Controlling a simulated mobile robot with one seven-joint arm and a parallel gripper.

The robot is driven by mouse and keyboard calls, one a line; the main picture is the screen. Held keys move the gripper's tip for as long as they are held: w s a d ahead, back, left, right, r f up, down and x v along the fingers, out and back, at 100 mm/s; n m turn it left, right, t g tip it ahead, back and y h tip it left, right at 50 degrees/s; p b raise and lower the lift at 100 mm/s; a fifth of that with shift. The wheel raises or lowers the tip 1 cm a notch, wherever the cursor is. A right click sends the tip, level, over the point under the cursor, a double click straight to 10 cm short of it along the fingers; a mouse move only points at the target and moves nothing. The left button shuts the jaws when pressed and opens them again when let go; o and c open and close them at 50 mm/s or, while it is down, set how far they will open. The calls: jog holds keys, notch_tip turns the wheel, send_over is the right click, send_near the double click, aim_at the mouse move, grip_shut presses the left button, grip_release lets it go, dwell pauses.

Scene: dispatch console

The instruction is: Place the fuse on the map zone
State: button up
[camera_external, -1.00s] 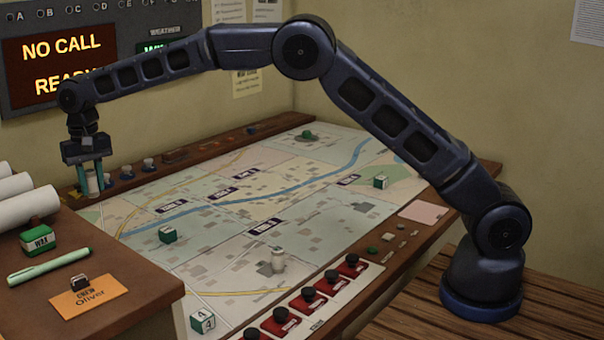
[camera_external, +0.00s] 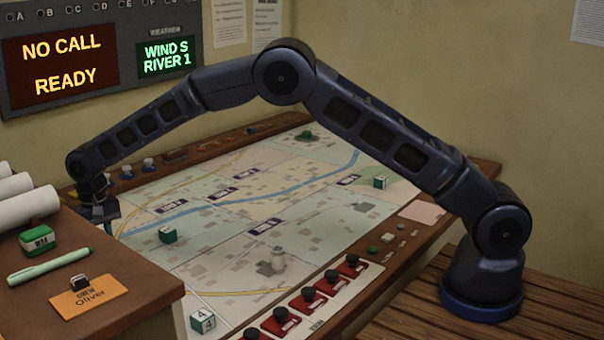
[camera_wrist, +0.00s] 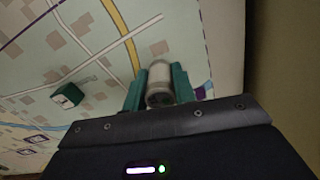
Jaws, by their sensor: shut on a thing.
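The fuse (camera_wrist: 159,75) is a pale cylinder with a greyish end, held between the teal fingers of my gripper (camera_wrist: 159,88) in the wrist view. In the external view my gripper (camera_external: 98,209) is low at the map's far left edge; the desk hides its fingertips and the fuse. In the wrist view, the map (camera_wrist: 100,65) lies behind the fuse near a yellow road. I cannot tell whether the fuse touches it.
The raised brown desk (camera_external: 120,300) is at the front left. Much of the map is clear.

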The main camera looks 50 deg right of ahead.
jog(key=shift+f, duration=2.15)
jog(key=shift+f, duration=0.15)
jog(key=o, duration=1)
notch_tip(320, 180, up, 12)
jog(key=shift+r, duration=0.2)
jog(key=shift+d+r, duration=0.1)
